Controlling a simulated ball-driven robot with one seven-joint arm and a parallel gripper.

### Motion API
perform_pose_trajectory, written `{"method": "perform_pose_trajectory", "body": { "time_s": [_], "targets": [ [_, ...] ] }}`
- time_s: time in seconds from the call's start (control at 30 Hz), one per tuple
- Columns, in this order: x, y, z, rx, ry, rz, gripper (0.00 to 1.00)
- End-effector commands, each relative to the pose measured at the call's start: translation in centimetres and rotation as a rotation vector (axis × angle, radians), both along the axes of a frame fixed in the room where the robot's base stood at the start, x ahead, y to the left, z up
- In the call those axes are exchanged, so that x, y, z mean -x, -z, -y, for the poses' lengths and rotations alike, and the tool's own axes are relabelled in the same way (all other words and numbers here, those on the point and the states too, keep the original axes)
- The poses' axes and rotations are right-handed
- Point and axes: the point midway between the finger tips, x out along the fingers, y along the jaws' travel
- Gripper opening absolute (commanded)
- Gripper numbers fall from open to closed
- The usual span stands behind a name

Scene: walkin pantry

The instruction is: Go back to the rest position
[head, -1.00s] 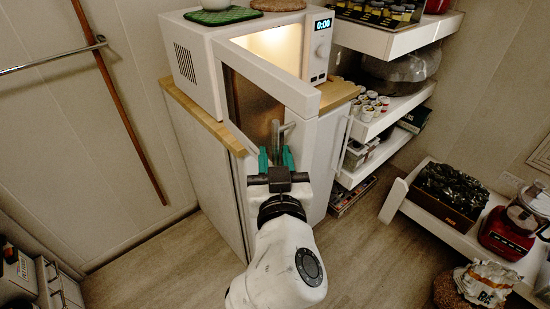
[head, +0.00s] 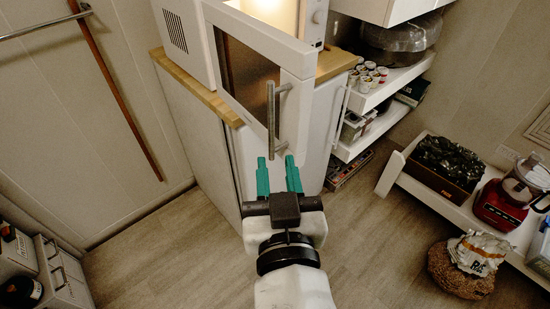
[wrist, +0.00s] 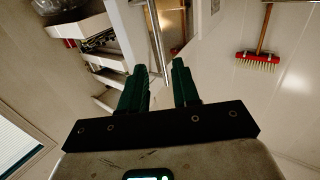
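My gripper (head: 279,174) has two green fingers standing apart with nothing between them. In the head view it is in front of and below the microwave door's handle (head: 274,120), clear of it. The microwave door (head: 262,60) stands open toward me, and the lit inside of the microwave (head: 187,35) shows behind it. In the wrist view the green fingers (wrist: 160,85) are also parted, with a metal bar, likely the handle, beyond them.
The microwave stands on a wooden top (head: 196,88) over a white cabinet. Shelves with small jars (head: 367,75) are to the right. A low shelf holds a dark box (head: 445,165) and a red blender (head: 505,200). A woven basket (head: 455,270) stands on the floor.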

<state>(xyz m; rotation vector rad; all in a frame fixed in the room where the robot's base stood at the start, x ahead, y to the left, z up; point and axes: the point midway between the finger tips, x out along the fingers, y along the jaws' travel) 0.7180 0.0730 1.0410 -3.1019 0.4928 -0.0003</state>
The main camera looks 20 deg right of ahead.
Motion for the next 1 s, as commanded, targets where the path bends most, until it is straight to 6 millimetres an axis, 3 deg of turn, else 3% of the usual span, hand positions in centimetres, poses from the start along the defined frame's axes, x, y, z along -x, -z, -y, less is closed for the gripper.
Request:
{"method": "perform_pose_trajectory", "body": {
  "time_s": [0.5, 0.6, 0.67, 0.77, 0.83, 1.0],
  "targets": [
    [0.1, 0.0, 0.0, 0.0, 0.0, 0.0, 0.31],
    [-0.1, 1.0, 0.9, -0.003, 0.015, -0.046, 0.31],
    [-0.2, 2.7, 2.1, -0.011, 0.034, -0.114, 0.31],
    [0.1, 7.0, 5.1, -0.028, 0.073, -0.3, 0.31],
    [1.0, 11.0, 7.5, -0.044, 0.092, -0.468, 0.31],
    [6.3, 20.3, 12.3, -0.101, 0.067, -0.902, 0.31]
  ]
}}
